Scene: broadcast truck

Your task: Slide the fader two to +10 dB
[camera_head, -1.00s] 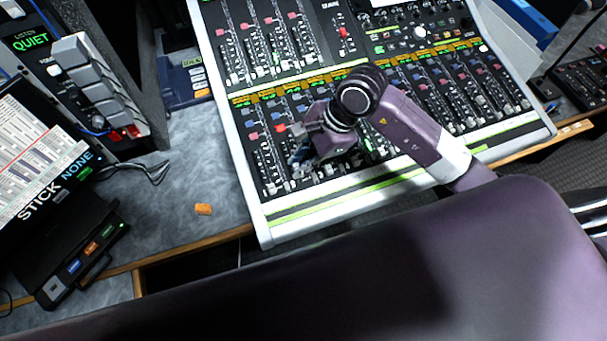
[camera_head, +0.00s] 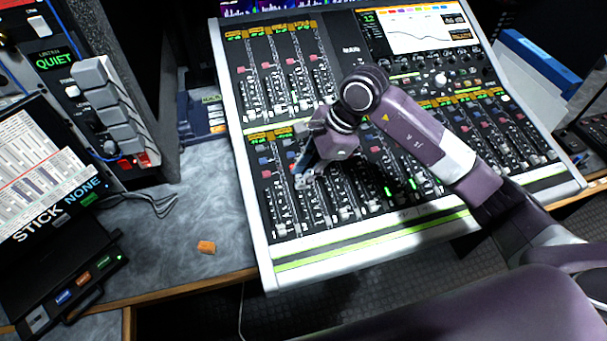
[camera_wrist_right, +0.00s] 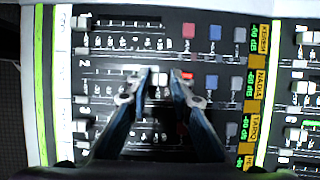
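The white cap of fader two (camera_wrist_right: 160,79) stands part way along its track, in the row marked 2 in the right wrist view. Its neighbours' caps, fader one (camera_wrist_right: 83,21) and fader three (camera_wrist_right: 80,125), sit at the left end of their tracks. My right gripper (camera_wrist_right: 160,75) has one fingertip on each side of the fader two cap, close against it, with hardly any gap. In the head view the right gripper (camera_head: 303,178) is over the lower left fader bank, hiding the cap. My left gripper is not in view.
The mixing console (camera_head: 262,262) has dense rows of faders and buttons around the gripper. A screen (camera_head: 418,30) is at its back. An intercom panel (camera_head: 105,105) stands at left, and an orange block (camera_head: 206,247) lies on the grey desk.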

